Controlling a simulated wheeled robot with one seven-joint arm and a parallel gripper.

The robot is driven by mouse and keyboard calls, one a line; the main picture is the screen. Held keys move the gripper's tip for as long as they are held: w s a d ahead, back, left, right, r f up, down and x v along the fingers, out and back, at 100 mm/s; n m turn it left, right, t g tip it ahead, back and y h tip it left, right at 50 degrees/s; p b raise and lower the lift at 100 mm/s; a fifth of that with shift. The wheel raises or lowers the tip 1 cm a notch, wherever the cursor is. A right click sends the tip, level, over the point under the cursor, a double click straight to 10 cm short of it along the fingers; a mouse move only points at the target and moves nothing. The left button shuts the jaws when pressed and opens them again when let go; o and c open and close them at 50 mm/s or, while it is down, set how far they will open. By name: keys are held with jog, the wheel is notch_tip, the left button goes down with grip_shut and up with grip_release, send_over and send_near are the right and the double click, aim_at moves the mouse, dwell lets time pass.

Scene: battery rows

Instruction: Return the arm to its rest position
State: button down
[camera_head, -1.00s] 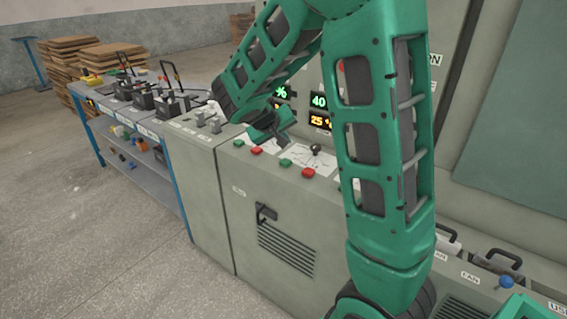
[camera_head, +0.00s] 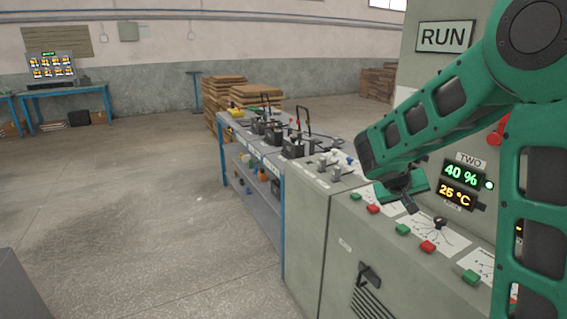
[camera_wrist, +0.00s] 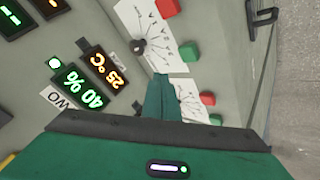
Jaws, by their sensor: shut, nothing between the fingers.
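My green arm reaches in from the right of the head view, bent over the control console. My gripper (camera_head: 410,198) is over the sloped console top, fingers together and empty. In the wrist view the shut green fingers (camera_wrist: 163,100) point at the panel, between the displays and the button row. Whether they touch the panel is not clear. The black selector knob (camera_head: 438,223) stands on its white dial plate; it also shows in the wrist view (camera_wrist: 138,46).
The console (camera_head: 345,245) carries red and green buttons (camera_head: 428,247) and a lit display (camera_head: 461,175) reading 40 % and 25 °C. A blue-legged workbench (camera_head: 262,205) with black devices stands beside it. Stacked boards (camera_head: 257,96) are behind. The floor at left is clear.

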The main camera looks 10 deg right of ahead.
jog(key=s+d+m+g+y, duration=0.2)
jog(key=s+d, duration=0.1)
jog(key=s, duration=0.7)
jog(key=s+a+g+y, duration=0.1)
jog(key=s+a+y, duration=0.2)
jog(key=s, duration=0.9)
jog(key=s+a+m+g+y, duration=0.1)
jog(key=s+a+y, duration=0.2)
jog(key=s, duration=0.9)
jog(key=shift+s+a+f+m+g, duration=0.15)
jog(key=shift+s+a+m+g, duration=0.2)
jog(key=shift+a, duration=0.4)
jog(key=shift+w, duration=0.1)
jog(key=shift+w+f, duration=0.25)
jog(key=shift+w, duration=0.25)
